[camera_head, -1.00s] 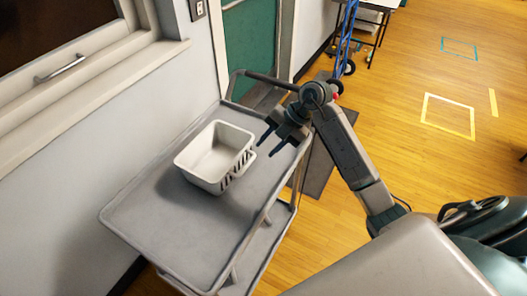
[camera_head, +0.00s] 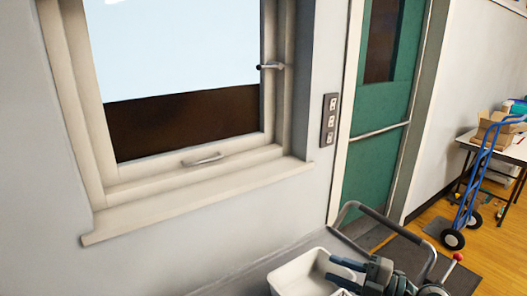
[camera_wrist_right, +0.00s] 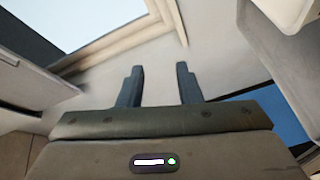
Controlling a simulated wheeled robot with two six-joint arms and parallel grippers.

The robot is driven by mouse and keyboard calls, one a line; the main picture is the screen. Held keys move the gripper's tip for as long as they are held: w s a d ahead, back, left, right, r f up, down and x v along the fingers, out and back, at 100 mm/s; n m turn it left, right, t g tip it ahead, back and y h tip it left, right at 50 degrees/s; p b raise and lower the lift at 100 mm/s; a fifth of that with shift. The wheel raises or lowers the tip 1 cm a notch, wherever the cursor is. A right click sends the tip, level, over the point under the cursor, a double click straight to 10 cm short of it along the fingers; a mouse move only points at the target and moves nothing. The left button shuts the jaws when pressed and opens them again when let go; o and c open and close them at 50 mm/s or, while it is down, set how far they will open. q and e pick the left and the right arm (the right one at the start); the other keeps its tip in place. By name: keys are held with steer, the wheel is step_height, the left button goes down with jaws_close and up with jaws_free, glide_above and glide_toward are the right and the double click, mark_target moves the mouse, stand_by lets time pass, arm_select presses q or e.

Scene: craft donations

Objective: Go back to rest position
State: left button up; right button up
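My right gripper (camera_head: 346,275) is at the bottom of the head view, in front of the white bin (camera_head: 295,272) as seen from the head. In the right wrist view its two fingers (camera_wrist_right: 160,84) stand apart with nothing between them, so it is open and empty. My left gripper is not in view.
A window (camera_head: 190,150) with a sill is on the wall at left. A green door (camera_head: 375,140) stands beyond the cart's handle (camera_head: 392,225). A blue hand truck (camera_head: 485,165) and a table (camera_head: 515,150) with a cardboard box are at the right, over open wooden floor.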

steer(key=s+d+r+m+t+h, duration=0.1)
steer(key=d+r+m+t+h, duration=0.1)
steer(key=d+m+t+h, duration=0.4)
steer(key=s+d+r+m+t+h, duration=0.1)
steer(key=d+r+m+t+h, duration=0.2)
steer(key=m+t+h, duration=0.5)
steer(key=s+d+f+m+g+h, duration=0.3)
steer(key=f+m+g, duration=0.1)
steer(key=f+m, duration=0.2)
steer(key=s+d+f+m+g+h, duration=0.3)
steer(key=d+f+m+g, duration=0.1)
steer(key=f+m, duration=0.25)
steer(key=s+a+f+n+g+y, duration=0.1)
steer(key=s+a+f+g+y, duration=0.15)
steer(key=s+f+g, duration=0.6)
steer(key=s+a+f+g+y, duration=0.25)
steer(key=s+a+f, duration=0.2)
steer(key=s, duration=0.75)
steer(key=w+d+f+g+h, duration=0.1)
steer(key=d+f+g, duration=0.15)
steer(key=f, duration=2.65)
steer(key=s+d+f, duration=0.2)
steer(key=s+f, duration=1.6)
steer(key=f, duration=0.2)
steer(key=shift+f, duration=0.2)
steer(key=shift+s+g, duration=0.1)
steer(key=shift+g, duration=0.15)
